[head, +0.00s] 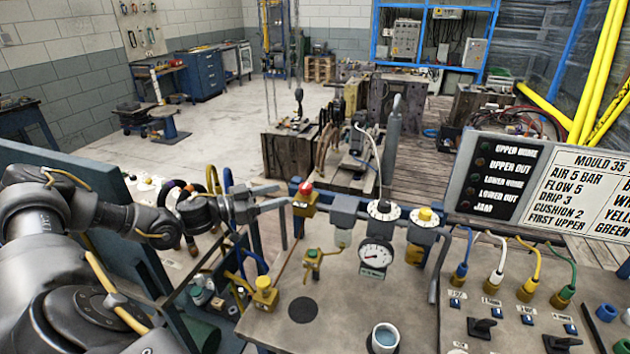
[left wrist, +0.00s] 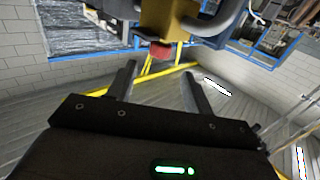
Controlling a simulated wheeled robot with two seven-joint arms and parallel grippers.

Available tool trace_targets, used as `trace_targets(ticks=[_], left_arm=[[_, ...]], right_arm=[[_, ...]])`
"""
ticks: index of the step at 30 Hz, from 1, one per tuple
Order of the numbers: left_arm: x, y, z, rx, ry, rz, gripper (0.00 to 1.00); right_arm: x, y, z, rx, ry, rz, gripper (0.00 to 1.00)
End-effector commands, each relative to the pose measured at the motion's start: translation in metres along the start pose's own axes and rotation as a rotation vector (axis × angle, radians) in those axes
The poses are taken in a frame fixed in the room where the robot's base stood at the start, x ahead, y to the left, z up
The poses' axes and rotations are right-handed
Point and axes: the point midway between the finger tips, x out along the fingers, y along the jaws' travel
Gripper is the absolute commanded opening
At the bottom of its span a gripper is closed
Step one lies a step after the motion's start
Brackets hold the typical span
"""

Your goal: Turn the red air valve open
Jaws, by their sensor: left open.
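The red air valve (head: 305,188) is a red knob on a brass block (head: 304,206) at the left end of the row of air fittings. My left gripper (head: 284,197) is level with it, just to its left, with its fingers pointing at it. In the left wrist view the red knob (left wrist: 160,51) hangs from the brass block (left wrist: 168,18), just past the open fingertips (left wrist: 160,70) and in line with the gap between them. The fingers look empty and apart from the knob. My right gripper is not in view.
A cup (head: 384,337) stands on the bench, and a sign board (head: 560,185) stands at the right.

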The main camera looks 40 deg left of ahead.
Motion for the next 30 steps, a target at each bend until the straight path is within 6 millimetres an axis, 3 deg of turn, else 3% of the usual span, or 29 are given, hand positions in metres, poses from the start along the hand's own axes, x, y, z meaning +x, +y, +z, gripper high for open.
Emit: trace_targets(ticks=[4, 7, 13, 21, 30], left_arm=[[-0.007, -0.003, -0.001, 0.0, -0.002, -0.014, 0.51], [0.0, -0.004, -0.003, 0.0, 0.0, -0.02, 0.51], [0.037, -0.005, -0.005, 0.0, 0.002, -0.019, 0.51], [0.082, -0.005, -0.003, 0.001, -0.001, -0.017, 0.51], [0.097, -0.006, 0.001, 0.002, -0.003, -0.018, 0.51]], right_arm=[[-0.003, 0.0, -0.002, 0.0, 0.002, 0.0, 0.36], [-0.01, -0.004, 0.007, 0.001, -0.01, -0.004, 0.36], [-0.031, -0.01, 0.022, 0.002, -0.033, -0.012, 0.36], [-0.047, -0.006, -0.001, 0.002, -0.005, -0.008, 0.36], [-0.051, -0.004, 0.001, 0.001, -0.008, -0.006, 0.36]])
